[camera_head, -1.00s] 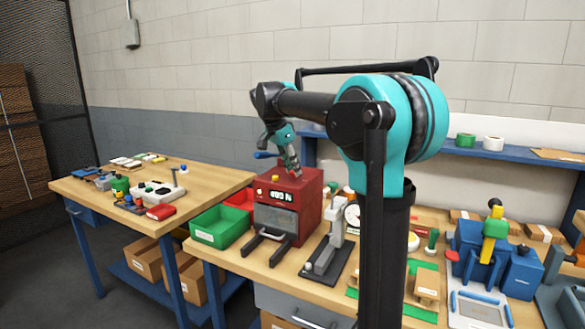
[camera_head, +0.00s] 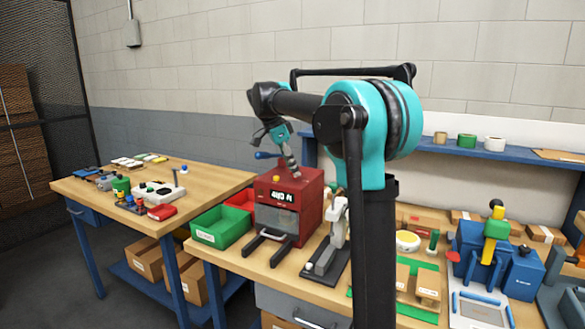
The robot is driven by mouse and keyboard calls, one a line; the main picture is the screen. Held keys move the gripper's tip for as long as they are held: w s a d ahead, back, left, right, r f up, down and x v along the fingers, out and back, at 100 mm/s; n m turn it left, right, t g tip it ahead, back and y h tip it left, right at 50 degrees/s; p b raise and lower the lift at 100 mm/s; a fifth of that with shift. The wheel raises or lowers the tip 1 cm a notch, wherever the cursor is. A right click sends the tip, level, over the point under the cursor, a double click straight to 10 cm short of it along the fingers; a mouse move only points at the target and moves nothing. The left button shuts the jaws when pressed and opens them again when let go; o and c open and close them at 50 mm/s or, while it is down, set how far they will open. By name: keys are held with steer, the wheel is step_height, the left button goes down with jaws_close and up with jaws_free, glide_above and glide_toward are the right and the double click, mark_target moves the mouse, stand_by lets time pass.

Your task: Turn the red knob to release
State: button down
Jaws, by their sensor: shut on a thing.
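My gripper (camera_head: 289,158) is in the middle of the view, pointing down at the top of a red box-shaped machine (camera_head: 312,188). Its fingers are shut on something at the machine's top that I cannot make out. No red knob shows clearly there; the fingers and the machine's own red colour may hide it. A small orange-yellow part (camera_head: 276,178) sits on the top front of the machine, left of the fingers. A blue-ended handle (camera_head: 265,155) sticks out to the left behind the gripper. A small red part (camera_head: 452,256) shows beside a blue fixture, far from my gripper.
A green bin (camera_head: 220,228) and a red bin (camera_head: 243,199) stand left of the machine. A grey press-like stand (camera_head: 328,256) is close on its right. The blue fixture (camera_head: 487,262) with a yellow-green lever is farther right. Another wooden table (camera_head: 207,181) stands at left.

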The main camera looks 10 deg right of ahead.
steer(key=c, duration=1.2)
jaws_free()
steer(key=v, duration=1.2)
steer(key=shift+s, duration=0.1)
